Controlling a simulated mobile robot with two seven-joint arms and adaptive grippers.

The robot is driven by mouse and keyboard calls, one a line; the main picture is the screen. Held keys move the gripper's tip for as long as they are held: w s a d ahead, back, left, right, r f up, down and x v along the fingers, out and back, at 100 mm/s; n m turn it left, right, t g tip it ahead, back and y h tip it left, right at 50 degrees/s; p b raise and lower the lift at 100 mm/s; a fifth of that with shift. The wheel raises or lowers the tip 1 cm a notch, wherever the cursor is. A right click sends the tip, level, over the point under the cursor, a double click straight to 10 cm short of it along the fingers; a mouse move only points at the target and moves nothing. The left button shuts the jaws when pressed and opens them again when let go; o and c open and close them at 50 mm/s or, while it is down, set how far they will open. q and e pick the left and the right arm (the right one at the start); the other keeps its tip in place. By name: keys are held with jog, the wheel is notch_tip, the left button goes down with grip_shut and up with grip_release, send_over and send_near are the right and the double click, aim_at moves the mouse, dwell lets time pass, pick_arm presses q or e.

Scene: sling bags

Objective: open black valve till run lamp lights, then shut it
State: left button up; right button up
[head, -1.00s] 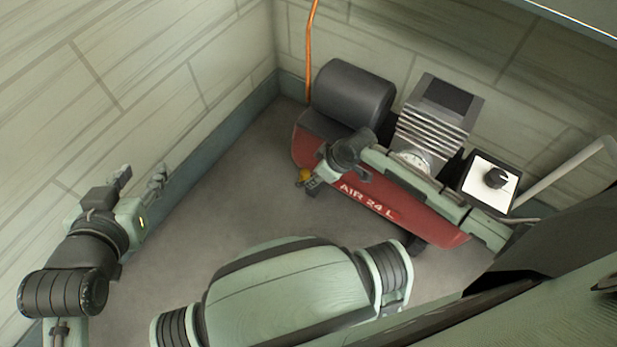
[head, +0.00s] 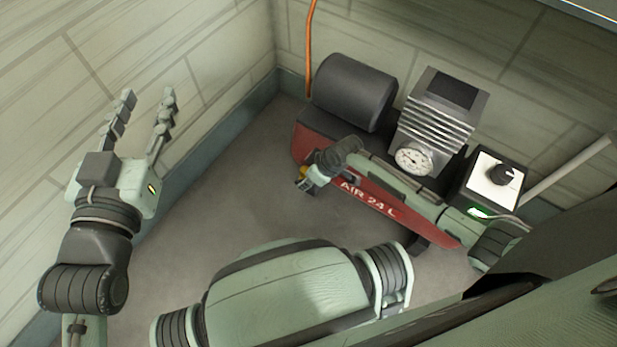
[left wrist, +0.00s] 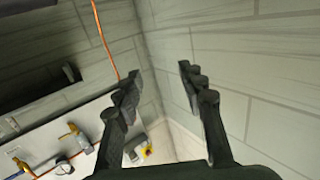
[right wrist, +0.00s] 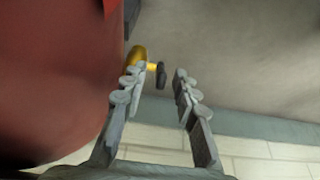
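The air compressor (head: 445,217), with a red tank marked AIR 24 L, stands on the floor in the corner. A brass fitting (right wrist: 137,56) with a black handle (right wrist: 161,75) sits under the tank's end in the right wrist view. My right gripper (right wrist: 159,75) is open, its fingers on either side of the black handle, with gaps visible. In the head view, my right gripper (head: 310,178) partly hides the brass fitting. A green lamp (head: 478,212) glows on the control box's lower front. My left gripper (head: 147,95) is open and empty, raised near the left wall.
The control box (head: 490,181) has a black knob (head: 502,174) on a white face. A round gauge (head: 413,159) faces up beside it. An orange hose (head: 309,45) runs down the back wall. The left wrist view shows a panel with several valves (left wrist: 70,130). Floor left of the compressor is clear.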

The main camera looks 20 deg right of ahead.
grip_shut()
